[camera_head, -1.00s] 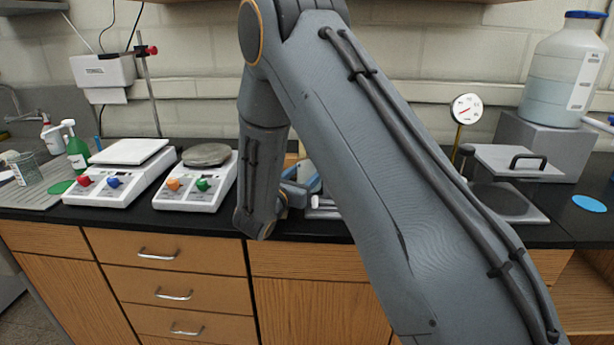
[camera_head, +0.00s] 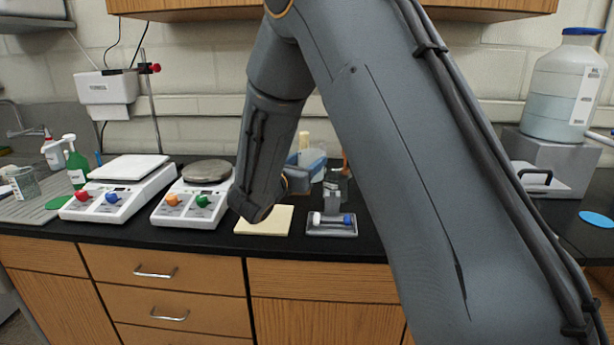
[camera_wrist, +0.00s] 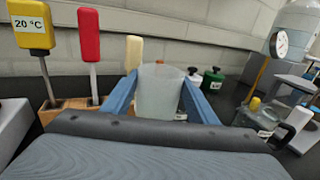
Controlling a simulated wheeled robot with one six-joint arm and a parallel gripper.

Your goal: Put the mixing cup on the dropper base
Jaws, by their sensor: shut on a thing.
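In the wrist view the mixing cup (camera_wrist: 158,95), a translucent grey-white beaker, stands upright between the two blue fingers of my gripper (camera_wrist: 158,78). The fingers are shut on its sides. In the head view my gripper (camera_head: 306,178) is above the black counter, partly hidden by my arm. A small grey tray (camera_head: 345,234) with a short post and a white-and-blue piece lies just right of and below the gripper. I cannot tell for certain whether it is the dropper base.
A tan pad (camera_head: 264,220) lies left of the tray. Two scales (camera_head: 118,190) stand farther left. In the wrist view, yellow (camera_wrist: 30,25), red (camera_wrist: 89,35) and cream (camera_wrist: 133,52) handled tools stand left of and behind the cup. Capped bottles (camera_wrist: 213,80) stand behind it.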

